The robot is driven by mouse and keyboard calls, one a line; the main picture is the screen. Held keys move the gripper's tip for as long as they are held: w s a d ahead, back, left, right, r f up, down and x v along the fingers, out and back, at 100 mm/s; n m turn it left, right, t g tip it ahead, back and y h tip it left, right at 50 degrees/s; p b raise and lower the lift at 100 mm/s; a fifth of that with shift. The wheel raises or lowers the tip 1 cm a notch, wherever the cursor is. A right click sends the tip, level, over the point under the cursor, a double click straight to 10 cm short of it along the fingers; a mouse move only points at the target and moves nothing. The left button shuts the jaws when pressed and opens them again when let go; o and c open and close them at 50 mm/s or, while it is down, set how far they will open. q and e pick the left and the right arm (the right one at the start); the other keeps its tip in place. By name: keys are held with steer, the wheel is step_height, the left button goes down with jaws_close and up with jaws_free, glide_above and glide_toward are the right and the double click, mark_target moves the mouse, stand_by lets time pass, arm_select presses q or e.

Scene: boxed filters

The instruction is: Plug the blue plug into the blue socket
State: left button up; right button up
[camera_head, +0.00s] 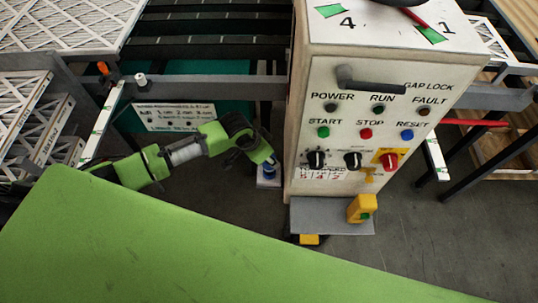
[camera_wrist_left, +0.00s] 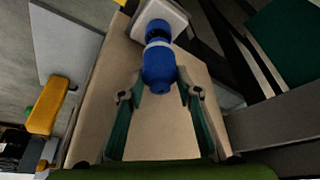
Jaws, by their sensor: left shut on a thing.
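In the left wrist view my left gripper (camera_wrist_left: 163,80) is shut on the blue plug (camera_wrist_left: 159,70), one finger on each side of it. The plug has a pale ring near its far end. Just beyond that end is the blue socket (camera_wrist_left: 157,25), mounted on a white plate (camera_wrist_left: 178,18). Plug and socket look lined up and very close; I cannot tell whether the plug has entered. In the head view my left gripper (camera_head: 268,162) is low beside the control cabinet's left side, with the white plate (camera_head: 269,183) just below it. My right gripper is not in view.
The control cabinet (camera_head: 375,85), with buttons and knobs, stands right of my gripper. A grey shelf (camera_head: 325,218) with a yellow block (camera_head: 361,208) juts from its foot. A conveyor frame (camera_head: 215,88) runs behind my arm. Boxed filters (camera_head: 70,25) lie at the upper left.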

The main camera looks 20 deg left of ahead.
arm_select(q)
steer(key=shift+p, duration=0.35)
stand_by(0.5)
steer(key=shift+f+b, duration=1.05)
steer(key=shift+f, duration=0.9)
steer(key=o, duration=1.2)
steer(key=shift+r, duration=0.15)
steer(key=v, duration=1.1)
steer(key=shift+s+a+r, duration=0.1)
steer(key=shift+r, duration=0.25)
